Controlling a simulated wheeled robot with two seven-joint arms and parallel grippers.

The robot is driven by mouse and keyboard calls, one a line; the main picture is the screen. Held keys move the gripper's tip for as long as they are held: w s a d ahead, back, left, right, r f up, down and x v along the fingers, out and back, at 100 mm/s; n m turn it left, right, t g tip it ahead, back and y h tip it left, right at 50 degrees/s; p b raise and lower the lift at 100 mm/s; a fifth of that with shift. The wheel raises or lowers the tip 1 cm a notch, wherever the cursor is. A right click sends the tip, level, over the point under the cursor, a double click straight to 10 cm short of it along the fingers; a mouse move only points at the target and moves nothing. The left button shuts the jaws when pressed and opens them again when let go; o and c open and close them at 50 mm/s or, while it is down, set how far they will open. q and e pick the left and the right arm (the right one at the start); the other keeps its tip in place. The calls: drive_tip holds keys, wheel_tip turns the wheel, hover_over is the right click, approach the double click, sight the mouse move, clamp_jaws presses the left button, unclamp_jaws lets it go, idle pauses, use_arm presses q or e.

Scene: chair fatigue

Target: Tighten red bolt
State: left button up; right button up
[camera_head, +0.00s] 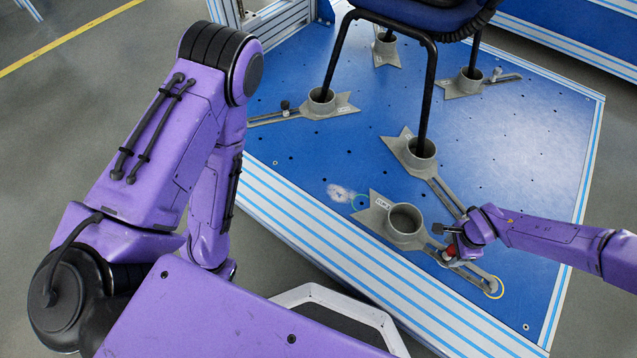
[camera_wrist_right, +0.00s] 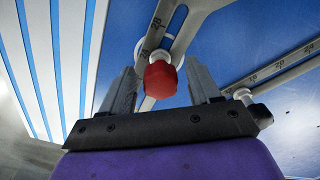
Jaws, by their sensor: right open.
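The red bolt (camera_head: 451,251) sits on the slotted arm of the nearest grey clamp (camera_head: 404,225), close to the front edge of the blue platform. In the right wrist view the red bolt head (camera_wrist_right: 160,78) shows between the two fingers of my right gripper (camera_wrist_right: 162,92), with a visible gap to each finger. In the head view my right gripper (camera_head: 449,240) reaches in from the right, open at the bolt, partly covering it. My left arm shows at the left, but its gripper is not in view.
The blue platform (camera_head: 530,150) has a striped front edge. A blue chair (camera_head: 440,15) with black legs stands in several other grey clamps behind the bolt.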

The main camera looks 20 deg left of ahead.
drive_tip(key=n, duration=0.4)
idle(0.3)
drive_tip(key=n, duration=0.4)
drive_tip(key=c, duration=1)
drive_tip(key=m, duration=0.4)
drive_tip(key=shift+c, duration=0.2)
